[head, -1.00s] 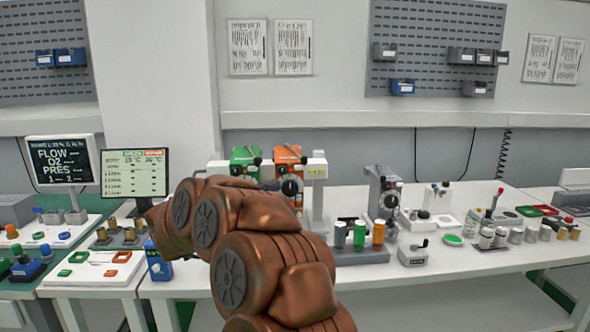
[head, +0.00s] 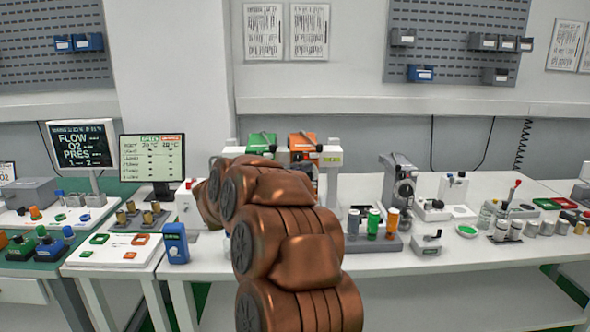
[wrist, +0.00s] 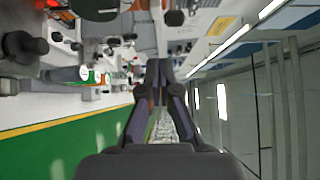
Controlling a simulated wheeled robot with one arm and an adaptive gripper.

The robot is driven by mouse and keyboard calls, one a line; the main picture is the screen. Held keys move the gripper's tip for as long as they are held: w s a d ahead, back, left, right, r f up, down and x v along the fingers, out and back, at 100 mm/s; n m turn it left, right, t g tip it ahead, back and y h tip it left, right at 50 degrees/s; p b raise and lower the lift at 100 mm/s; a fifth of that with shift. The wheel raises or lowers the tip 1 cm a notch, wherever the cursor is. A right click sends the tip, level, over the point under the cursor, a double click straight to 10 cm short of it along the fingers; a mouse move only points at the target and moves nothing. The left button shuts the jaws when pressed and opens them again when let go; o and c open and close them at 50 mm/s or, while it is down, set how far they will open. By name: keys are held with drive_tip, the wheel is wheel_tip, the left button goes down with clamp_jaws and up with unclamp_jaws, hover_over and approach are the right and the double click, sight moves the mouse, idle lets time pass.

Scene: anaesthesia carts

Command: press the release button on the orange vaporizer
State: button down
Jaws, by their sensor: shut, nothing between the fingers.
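The orange vaporizer (head: 303,143) stands on a white rail stand on the back bench, right of the green vaporizer (head: 262,142). My arm covers its lower part in the head view, and its release button cannot be made out. In the wrist view, which is turned sideways, a bit of orange (wrist: 140,5) shows at the top edge, beside a green body (wrist: 95,8). My gripper (wrist: 159,68) is shut and empty in the wrist view, with no contact visible at its tips. My arm hides it in the head view.
Right of the stand are a rack with green and orange canisters (head: 373,224), a grey device (head: 399,185) and a small grey box (head: 427,244). Left are two screens (head: 152,158) and a blue box (head: 175,242). A strip of bench front is clear.

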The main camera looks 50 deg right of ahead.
sight(310, 159)
drive_tip(key=shift+w+d+r+p, duration=0.1)
drive_tip(key=shift+w+d+p, duration=0.25)
drive_tip(key=shift+d, duration=0.7)
drive_tip(key=shift+w+d+f+p, duration=0.1)
drive_tip(key=shift+w+d+p, duration=0.25)
drive_tip(key=shift+d, duration=0.75)
drive_tip(key=shift+w+d+r+p, duration=0.1)
drive_tip(key=shift+w+d+p, duration=0.25)
drive_tip(key=shift+d, duration=0.7)
